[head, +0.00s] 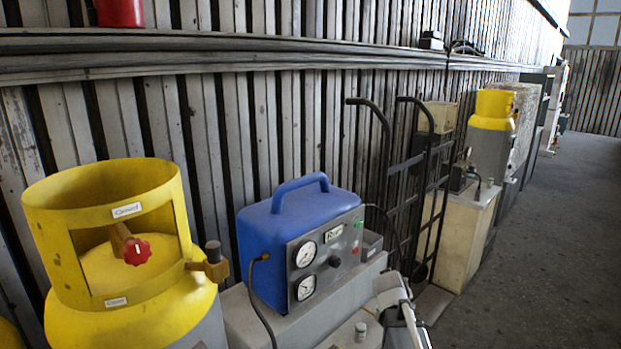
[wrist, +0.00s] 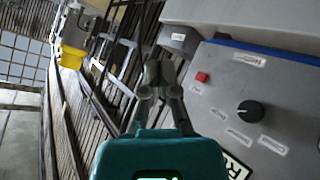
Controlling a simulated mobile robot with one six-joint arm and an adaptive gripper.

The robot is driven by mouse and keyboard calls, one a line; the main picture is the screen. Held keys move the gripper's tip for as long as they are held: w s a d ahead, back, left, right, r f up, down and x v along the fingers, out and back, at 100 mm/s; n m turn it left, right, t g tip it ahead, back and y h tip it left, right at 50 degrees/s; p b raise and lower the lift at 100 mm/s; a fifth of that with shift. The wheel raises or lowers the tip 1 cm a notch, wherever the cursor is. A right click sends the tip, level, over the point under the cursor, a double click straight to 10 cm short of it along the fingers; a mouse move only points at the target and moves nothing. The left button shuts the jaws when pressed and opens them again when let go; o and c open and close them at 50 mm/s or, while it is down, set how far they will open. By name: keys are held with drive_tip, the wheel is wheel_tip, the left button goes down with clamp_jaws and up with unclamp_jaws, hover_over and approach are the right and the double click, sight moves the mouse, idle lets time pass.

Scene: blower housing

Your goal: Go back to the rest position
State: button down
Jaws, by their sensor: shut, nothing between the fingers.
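My gripper (wrist: 160,76) shows in the wrist view with its dark fingers together and nothing held between them. Its teal body fills the bottom middle of that view. To the right of the fingers is a grey control panel (wrist: 222,101) with a red button (wrist: 202,77), a black knob (wrist: 249,111) and small labels. I cannot tell whether the fingers touch it. In the head view, a white and grey part, likely of my arm, rises at the bottom; the fingers cannot be made out there.
A blue-cased unit with gauges (head: 277,240) stands on a grey box near the slatted wall. A yellow-topped cylinder (head: 60,215) is at left. A black hand truck (head: 393,188) and a cream cabinet (head: 464,238) stand beyond. The floor (head: 560,240) at right is clear.

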drive_tip(key=s+a+f+g+y+p, duration=0.1)
drive_tip(key=s+a+g, duration=0.1)
drive_tip(key=s, duration=0.6)
drive_tip(key=s+a+f+m+g+y+p, duration=0.1)
drive_tip(key=s+a+g, duration=0.2)
drive_tip(key=s, duration=0.6)
drive_tip(key=s+a+f+m+g+y+p, duration=0.1)
drive_tip(key=s+a+f+g, duration=0.1)
drive_tip(key=s+g, duration=0.3)
drive_tip(key=s+a, duration=0.1)
drive_tip(key=s, duration=0.3)
drive_tip(key=shift+g+y, duration=0.3)
drive_tip(key=shift+y, duration=0.1)
